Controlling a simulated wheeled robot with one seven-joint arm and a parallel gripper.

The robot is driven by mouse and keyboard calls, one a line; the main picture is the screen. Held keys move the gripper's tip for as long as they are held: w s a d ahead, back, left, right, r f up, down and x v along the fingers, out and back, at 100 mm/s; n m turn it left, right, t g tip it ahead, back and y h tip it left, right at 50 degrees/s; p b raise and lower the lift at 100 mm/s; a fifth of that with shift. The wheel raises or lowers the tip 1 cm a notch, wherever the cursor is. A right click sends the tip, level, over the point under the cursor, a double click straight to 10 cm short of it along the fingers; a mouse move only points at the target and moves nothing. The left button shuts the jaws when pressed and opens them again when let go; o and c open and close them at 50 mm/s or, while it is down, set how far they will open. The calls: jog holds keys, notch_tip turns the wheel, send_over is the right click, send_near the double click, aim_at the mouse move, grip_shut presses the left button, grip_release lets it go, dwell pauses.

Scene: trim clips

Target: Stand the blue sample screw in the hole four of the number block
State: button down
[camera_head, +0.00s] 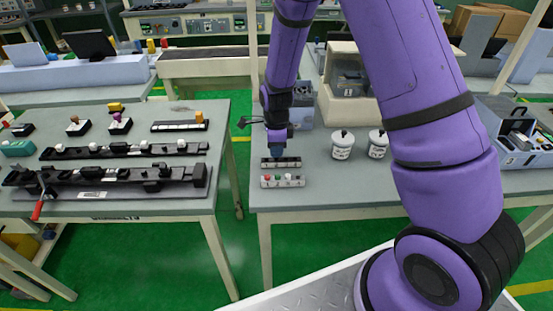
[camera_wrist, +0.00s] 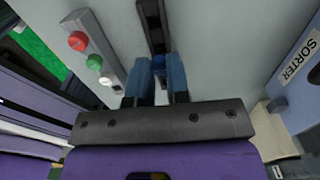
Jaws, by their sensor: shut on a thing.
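My gripper (camera_head: 277,152) points down over the black holder strip (camera_head: 293,163) on the right bench. In the wrist view my gripper (camera_wrist: 161,82) is shut on the blue sample screw (camera_wrist: 159,61). Only the screw's blue top shows between the fingers; whether its lower part still sits in the black strip (camera_wrist: 151,20) is hidden. The number block (camera_head: 282,183) is a pale bar in front of the strip, with red, green and white screws in it. It also shows in the wrist view (camera_wrist: 88,45), left of my fingers.
Two white lidded jars (camera_head: 342,146) (camera_head: 377,146) stand to the right of the block. A bluish box marked SORTER (camera_wrist: 300,70) is at the right of the wrist view. A bench with black fixtures (camera_head: 110,175) stands left across a gap.

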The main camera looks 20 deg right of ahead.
jog(key=shift+r, duration=1.35)
jog(key=shift+s, duration=0.1)
